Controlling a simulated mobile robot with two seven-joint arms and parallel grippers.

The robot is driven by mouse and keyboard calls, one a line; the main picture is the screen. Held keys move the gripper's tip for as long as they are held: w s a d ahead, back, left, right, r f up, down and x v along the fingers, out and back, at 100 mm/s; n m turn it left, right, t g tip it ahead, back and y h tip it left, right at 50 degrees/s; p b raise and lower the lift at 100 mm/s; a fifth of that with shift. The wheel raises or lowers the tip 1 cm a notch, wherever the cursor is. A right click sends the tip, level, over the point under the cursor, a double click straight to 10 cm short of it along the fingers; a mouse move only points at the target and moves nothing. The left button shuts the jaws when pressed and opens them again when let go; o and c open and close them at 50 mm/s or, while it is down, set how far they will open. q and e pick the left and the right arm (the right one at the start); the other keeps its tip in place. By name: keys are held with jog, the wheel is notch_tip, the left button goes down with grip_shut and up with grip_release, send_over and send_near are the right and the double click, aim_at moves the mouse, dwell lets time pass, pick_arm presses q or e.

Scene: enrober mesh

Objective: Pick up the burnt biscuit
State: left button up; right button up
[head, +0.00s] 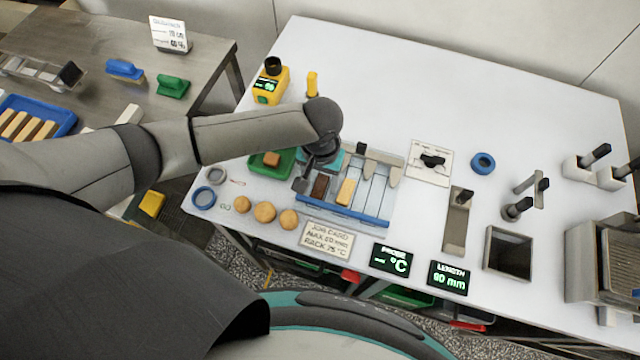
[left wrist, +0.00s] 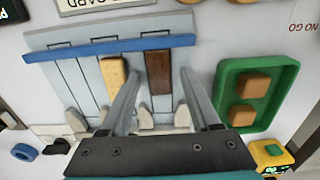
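The burnt biscuit (head: 319,187) is a dark brown bar lying in a slot of the grey rack (head: 372,187) with a blue front bar. It also shows in the left wrist view (left wrist: 158,72), beside a pale biscuit (left wrist: 114,78). The pale biscuit also shows in the head view (head: 346,191). My left gripper (head: 312,178) is over the left part of the rack. In the left wrist view its two fingers (left wrist: 160,80) are spread apart, with the burnt biscuit between them in the picture. Nothing is held. Whether the fingers reach down beside it, I cannot tell. My right gripper is out of view.
A green tray (left wrist: 225,105) with two brown blocks stands beside the rack. Several round biscuits (head: 265,212) and a job card (head: 327,240) lie along the front edge. A yellow device (head: 268,86) stands behind. The white table's back middle is clear.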

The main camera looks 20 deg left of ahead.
aim_at(321, 184)
pick_arm(q)
jog(key=c, duration=0.9)
notch_tip(321, 184, up, 20)
jog(key=p, duration=0.3)
